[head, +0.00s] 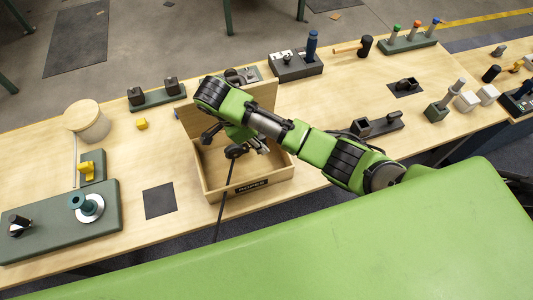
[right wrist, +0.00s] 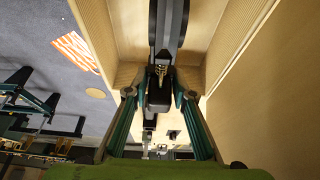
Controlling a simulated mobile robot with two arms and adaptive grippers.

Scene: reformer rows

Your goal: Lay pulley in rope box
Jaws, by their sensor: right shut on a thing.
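The rope box (head: 275,186) is a wooden box with a dark label reading ROPES on its front, and its lid (head: 265,95) stands up at the back. My right gripper (head: 240,143) is over the open box. It is shut on a dark thing, which I take to be the pulley (head: 235,152); its shape is partly hidden by the gripper. In the right wrist view the dark piece (right wrist: 158,98) sits between the fingertips, with pale wooden walls around it. A thin black rod or cord runs from it over the box's front wall. I cannot tell whether the pulley touches the box floor.
A dark square mat (head: 159,201) lies left of the box. A round wooden-topped pot (head: 88,120) and a green-grey fixture board (head: 60,230) stand further left. A grey block with a blue handle (head: 297,65) stands behind, and a dark fixture (head: 377,126) to the right.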

